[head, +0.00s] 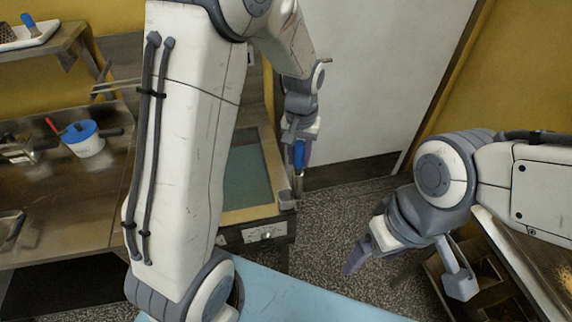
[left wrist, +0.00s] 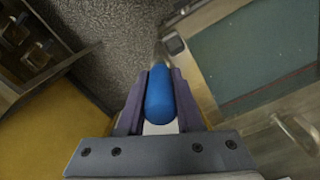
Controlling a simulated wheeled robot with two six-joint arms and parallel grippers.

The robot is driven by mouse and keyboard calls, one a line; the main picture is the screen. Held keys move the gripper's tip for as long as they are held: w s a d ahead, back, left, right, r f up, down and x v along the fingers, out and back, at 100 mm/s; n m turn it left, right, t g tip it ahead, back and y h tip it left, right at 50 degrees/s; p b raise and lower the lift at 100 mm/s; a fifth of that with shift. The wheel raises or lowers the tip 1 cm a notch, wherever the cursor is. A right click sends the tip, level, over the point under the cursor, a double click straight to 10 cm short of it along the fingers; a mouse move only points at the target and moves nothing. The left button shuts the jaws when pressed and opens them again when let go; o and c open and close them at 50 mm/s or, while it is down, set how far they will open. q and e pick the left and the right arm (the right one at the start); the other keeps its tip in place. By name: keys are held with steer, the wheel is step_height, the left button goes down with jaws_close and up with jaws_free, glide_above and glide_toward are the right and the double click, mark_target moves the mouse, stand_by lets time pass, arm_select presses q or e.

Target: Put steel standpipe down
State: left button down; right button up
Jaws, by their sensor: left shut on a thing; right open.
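The steel standpipe shows a blue grip (head: 299,153) and a short steel end (head: 298,183) below it in the head view. My left gripper (head: 298,148) is shut on the blue grip and points down. In the left wrist view the blue grip (left wrist: 159,97) lies between the purple fingers of my left gripper (left wrist: 159,78). The steel end runs away beyond them, beside a small grey block at the machine's corner; whether they touch is unclear. My right gripper (head: 402,268) is open and empty at the right, with its fingers spread.
The enrober's teal bed (head: 248,172) lies in a pale frame left of my left gripper. The grey corner block (head: 287,198) sits on its near right corner. Speckled floor (head: 335,220) lies open between my grippers.

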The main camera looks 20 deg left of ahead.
arm_select(q)
steer(key=a+f+p, duration=0.2)
steer(key=a+f, duration=0.1)
steer(key=f, duration=0.3)
steer(key=shift+w+a, duration=0.25)
steer(key=shift+a, duration=0.05)
steer(key=shift+f, duration=0.1)
steer(key=shift+f, duration=0.2)
steer(key=c, duration=0.6)
jaws_free()
steer(key=shift+r, duration=0.1)
steer(key=shift+r, duration=0.1)
